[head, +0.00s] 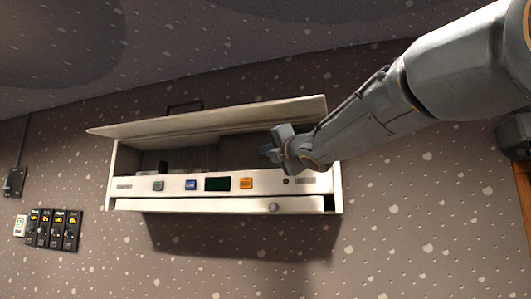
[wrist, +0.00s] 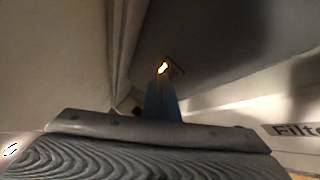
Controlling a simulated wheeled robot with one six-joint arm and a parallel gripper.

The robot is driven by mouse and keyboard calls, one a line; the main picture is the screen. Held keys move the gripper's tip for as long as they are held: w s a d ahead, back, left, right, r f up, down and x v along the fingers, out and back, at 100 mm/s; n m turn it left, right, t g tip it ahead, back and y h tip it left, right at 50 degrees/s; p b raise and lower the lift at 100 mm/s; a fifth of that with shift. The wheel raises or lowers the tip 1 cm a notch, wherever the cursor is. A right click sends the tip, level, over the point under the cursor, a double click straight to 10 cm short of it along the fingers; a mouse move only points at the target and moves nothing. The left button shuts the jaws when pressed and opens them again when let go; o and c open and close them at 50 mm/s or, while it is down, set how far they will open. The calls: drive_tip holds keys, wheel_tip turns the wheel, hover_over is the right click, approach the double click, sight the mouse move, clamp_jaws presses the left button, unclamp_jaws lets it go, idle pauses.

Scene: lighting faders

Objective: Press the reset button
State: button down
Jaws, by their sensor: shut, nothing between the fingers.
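A white wall-mounted unit (head: 130,202) has its lid tilted up. Its front strip carries a grey button (head: 158,185), a blue button (head: 191,184), a dark display (head: 217,184) and an orange button (head: 246,183). Their lettering is too small to read, so I cannot tell which is the reset button. My gripper (head: 266,153) is shut and empty, above and right of the orange button, under the lid and apart from the strip.
The raised lid (head: 220,119) hangs close over my gripper. A label starting "Filte" (wrist: 295,130) shows at right in the wrist view. A round knob (head: 273,207) sits on the lower ledge. Several black switches (head: 55,230) are on the wall at left. The wall below is clear.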

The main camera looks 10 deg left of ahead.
drive_tip(key=shift+s, duration=0.1)
idle(0.3)
drive_tip(key=shift+s+f+b, duration=0.1)
drive_tip(key=shift+s+b, duration=0.4)
drive_tip(key=shift+s, duration=0.1)
drive_tip(key=s+b, duration=0.2)
drive_tip(key=s, duration=0.3)
drive_tip(key=shift+a+b, duration=0.25)
drive_tip(key=shift+b, duration=0.15)
idle(0.7)
